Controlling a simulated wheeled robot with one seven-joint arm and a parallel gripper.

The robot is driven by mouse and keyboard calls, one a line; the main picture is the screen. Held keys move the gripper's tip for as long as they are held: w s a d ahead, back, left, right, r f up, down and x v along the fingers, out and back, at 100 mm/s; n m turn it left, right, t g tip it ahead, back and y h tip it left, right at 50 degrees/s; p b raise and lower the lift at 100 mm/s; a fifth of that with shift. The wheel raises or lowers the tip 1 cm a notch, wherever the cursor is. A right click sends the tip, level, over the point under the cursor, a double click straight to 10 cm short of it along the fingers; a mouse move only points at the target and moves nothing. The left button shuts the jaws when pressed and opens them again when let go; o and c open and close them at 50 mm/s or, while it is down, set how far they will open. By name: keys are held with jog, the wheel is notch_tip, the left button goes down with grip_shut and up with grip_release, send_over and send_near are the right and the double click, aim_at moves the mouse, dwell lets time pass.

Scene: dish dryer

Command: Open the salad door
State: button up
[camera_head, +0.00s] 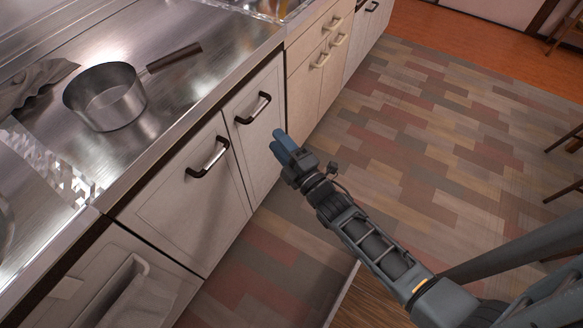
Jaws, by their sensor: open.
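Two pale cabinet doors stand below the steel counter, each with a dark bar handle. The left door (190,225) and the right door (262,150) both look shut. I cannot tell from the picture which one is the salad door. The left handle (208,158) and the right handle (254,108) are bare. My gripper (279,146), with blue fingers, is open and shows to the right of the right handle, apart from it. Nothing shows between the fingers.
A steel saucepan (106,98) and a grey cloth (32,82) lie on the counter (215,22). A pale drawer unit (312,85) stands farther along. A light handle (118,285) is on the front at lower left. The patchwork floor (440,120) is clear; chair legs show at right.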

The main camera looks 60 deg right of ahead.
jog(key=s+a+r+m+y+p, duration=0.1)
jog(key=s+a+r+m, duration=0.2)
jog(key=s+a, duration=0.3)
jog(key=shift+s+a+g+y, duration=0.3)
jog(key=shift+s, duration=0.45)
jog(key=shift+r+p, duration=0.1)
jog(key=shift+p, duration=0.2)
jog(key=s+a+r+m+g+y+p, duration=0.1)
jog(key=s+a+r+m, duration=0.3)
jog(key=s+r, duration=0.6)
jog(key=s+a+r+m+g+y+p, duration=0.2)
jog(key=s+a+r+m+y+p, duration=0.1)
jog(key=s+r, duration=0.7)
jog(key=a+r+m+y, duration=0.1)
jog(key=a+m, duration=0.1)
jog(key=shift+a+r, duration=0.35)
jog(key=shift+r, duration=0.05)
jog(key=shift+w+f, duration=0.1)
